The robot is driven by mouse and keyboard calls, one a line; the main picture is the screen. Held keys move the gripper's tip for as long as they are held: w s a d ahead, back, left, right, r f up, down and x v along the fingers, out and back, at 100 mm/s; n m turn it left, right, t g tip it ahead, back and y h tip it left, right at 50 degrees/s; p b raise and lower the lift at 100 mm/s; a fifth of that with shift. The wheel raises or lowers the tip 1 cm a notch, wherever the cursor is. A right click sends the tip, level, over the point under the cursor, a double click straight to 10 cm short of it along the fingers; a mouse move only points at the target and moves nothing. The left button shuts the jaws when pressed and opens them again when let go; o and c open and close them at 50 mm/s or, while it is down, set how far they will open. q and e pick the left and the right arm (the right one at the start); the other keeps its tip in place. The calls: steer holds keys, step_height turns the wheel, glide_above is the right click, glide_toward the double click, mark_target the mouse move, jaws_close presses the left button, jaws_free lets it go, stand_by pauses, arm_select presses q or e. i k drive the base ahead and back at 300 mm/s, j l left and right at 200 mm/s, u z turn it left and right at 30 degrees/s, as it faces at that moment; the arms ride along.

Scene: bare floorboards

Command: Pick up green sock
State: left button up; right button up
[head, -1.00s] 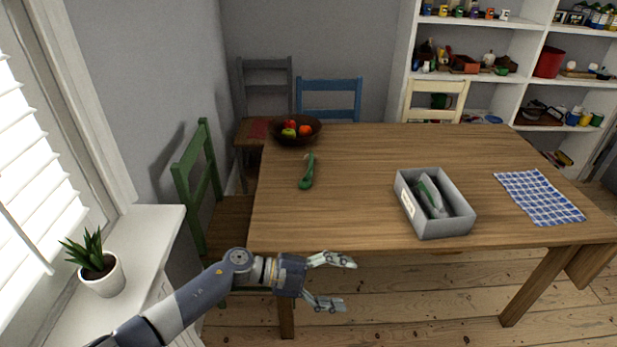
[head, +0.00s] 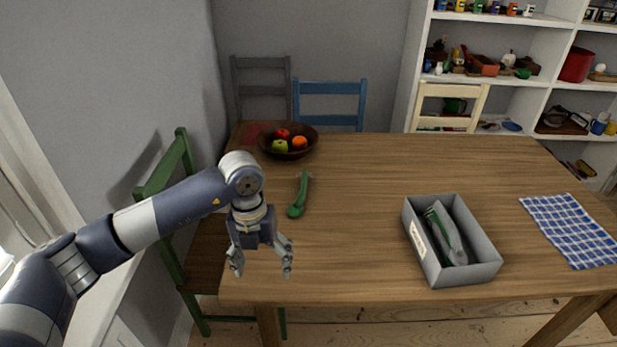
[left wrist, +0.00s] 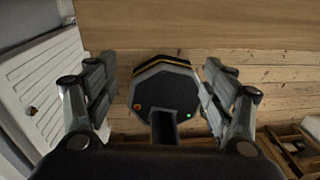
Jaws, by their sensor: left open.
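The green sock (head: 299,196) lies long and narrow on the left part of the wooden table (head: 350,260), in front of the fruit bowl. My left gripper (head: 262,270) is open and empty, fingers pointing down, at the table's front left part. It is nearer to me than the sock and a little to its left, apart from it. In the left wrist view the two open fingers (left wrist: 160,88) have nothing between them, and the sock does not show. My right gripper is in neither view.
A grey box (head: 470,274) holding a grey and green item stands on the right, beside a blue checked cloth (head: 570,230). A bowl (head: 268,148) of fruit stands at the back left. A green chair (head: 170,165) is at the left edge. The table's middle is clear.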

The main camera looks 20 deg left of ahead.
mark_target(296, 210)
steer(key=i, duration=1.25)
